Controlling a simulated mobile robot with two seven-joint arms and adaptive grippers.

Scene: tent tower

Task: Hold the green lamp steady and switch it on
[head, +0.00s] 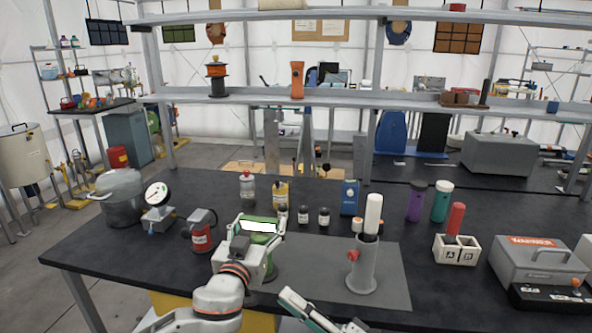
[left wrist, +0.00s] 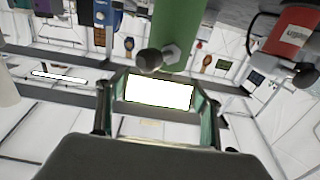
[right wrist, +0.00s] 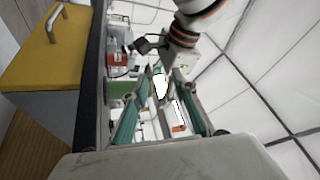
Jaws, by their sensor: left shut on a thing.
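The green lamp (head: 271,266) stands at the front of the dark table, mostly hidden behind my left gripper (head: 258,222). That gripper is shut on the lamp. In the left wrist view the lamp's green body (left wrist: 185,32) rises at the top, with a dark round knob (left wrist: 150,60) and a hexagonal piece beside it. A bright white patch lies between the fingers; I cannot tell what surface it is. My right gripper (head: 320,309) is lower, in front of the table edge, open and empty. In the right wrist view the lamp shows beyond its spread fingers (right wrist: 160,95).
A grey stand with a white cylinder (head: 373,215) is to the right on a grey mat (head: 396,285). Several small bottles stand behind.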

